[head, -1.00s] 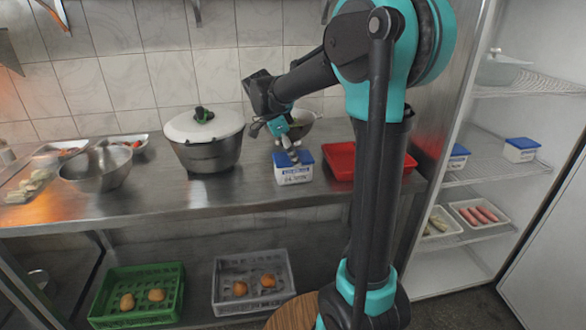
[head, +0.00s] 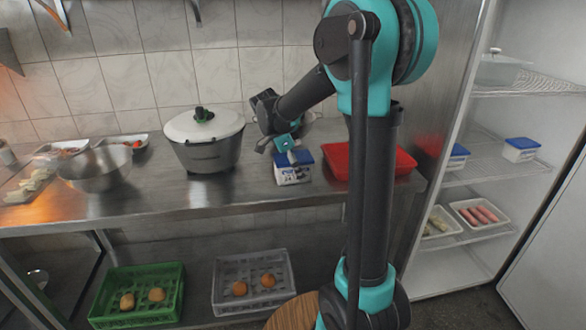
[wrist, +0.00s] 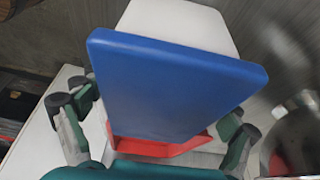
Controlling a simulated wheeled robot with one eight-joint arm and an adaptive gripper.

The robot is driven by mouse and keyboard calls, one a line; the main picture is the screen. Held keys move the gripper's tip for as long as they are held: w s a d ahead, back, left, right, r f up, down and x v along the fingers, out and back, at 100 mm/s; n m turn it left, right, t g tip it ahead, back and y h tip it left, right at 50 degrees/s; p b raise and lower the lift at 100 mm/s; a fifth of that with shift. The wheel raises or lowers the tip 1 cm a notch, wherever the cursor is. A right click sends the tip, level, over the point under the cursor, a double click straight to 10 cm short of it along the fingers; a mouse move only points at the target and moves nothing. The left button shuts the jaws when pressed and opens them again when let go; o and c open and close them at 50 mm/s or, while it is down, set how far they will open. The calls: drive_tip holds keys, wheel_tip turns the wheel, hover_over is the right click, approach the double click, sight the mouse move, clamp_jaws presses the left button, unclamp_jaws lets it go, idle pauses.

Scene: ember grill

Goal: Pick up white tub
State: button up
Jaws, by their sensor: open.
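The white tub (head: 293,176) with a blue lid stands upright on the steel counter, between the lidded pot and the red tray. Its blue lid (wrist: 170,85) fills the middle of the wrist view. My gripper (head: 289,152) is over the tub, and its fingers overlap part of the lid in the head view. In the wrist view my gripper (wrist: 152,118) is open, with one finger at the left of the lid and one at the right. I see no grip on the tub. Whether a finger touches it I cannot tell.
A pot with a white lid (head: 204,126) stands left of the tub. A red tray (head: 404,163) is close on its right. A metal bowl (head: 94,170) stands farther left. Similar blue-lidded tubs (head: 521,150) sit on the fridge shelf. The counter front has free room.

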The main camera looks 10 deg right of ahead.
drive_tip(key=shift+f, duration=0.25)
idle(0.3)
drive_tip(key=c, duration=1.6)
drive_tip(key=shift+c, duration=0.2)
